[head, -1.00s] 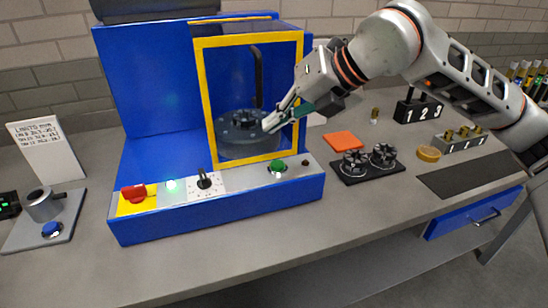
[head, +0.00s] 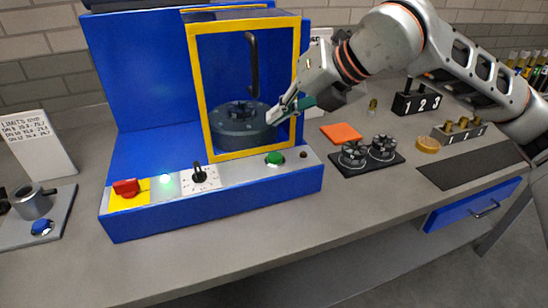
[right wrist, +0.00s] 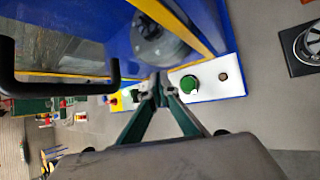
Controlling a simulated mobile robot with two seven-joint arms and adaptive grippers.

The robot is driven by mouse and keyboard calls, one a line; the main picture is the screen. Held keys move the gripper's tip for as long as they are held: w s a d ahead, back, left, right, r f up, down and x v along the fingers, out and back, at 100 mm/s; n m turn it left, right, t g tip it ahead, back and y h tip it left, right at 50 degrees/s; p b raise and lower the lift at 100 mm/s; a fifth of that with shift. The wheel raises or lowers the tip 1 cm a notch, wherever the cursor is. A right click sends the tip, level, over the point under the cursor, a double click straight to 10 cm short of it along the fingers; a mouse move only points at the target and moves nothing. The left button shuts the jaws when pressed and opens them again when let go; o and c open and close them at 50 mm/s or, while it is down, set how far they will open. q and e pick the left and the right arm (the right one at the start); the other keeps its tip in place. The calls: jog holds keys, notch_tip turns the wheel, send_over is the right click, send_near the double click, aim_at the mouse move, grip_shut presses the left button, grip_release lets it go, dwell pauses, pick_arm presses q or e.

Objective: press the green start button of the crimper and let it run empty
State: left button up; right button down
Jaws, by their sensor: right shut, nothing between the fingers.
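The crimper is a blue machine (head: 140,100) with a yellow-framed front window (head: 201,95) and a dark round die head (head: 240,125) inside. Its green start button (head: 275,158) sits on the pale front panel, right of the black dial (head: 199,175). In the right wrist view the green button (right wrist: 189,85) lies just right of the fingertips. My right gripper (head: 272,118) is shut and empty, in front of the yellow frame's right side, above the button and apart from it. The right wrist view shows its fingertips (right wrist: 158,95) together. My left gripper is not in view.
A red knob (head: 126,187) on yellow and a lit green lamp (head: 165,179) are on the panel's left. A black tray (head: 378,170) with two round die sets, an orange pad (head: 341,133) and a yellow disc (head: 427,145) lie to the right. The front bench strip is clear.

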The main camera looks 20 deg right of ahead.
aim_at(278, 156)
notch_tip(278, 156, down, 6)
jog(key=b, duration=0.3)
jog(key=shift+f, duration=0.15)
dwell(0.7)
dwell(0.5)
jog(key=shift+f, duration=0.35)
dwell(0.4)
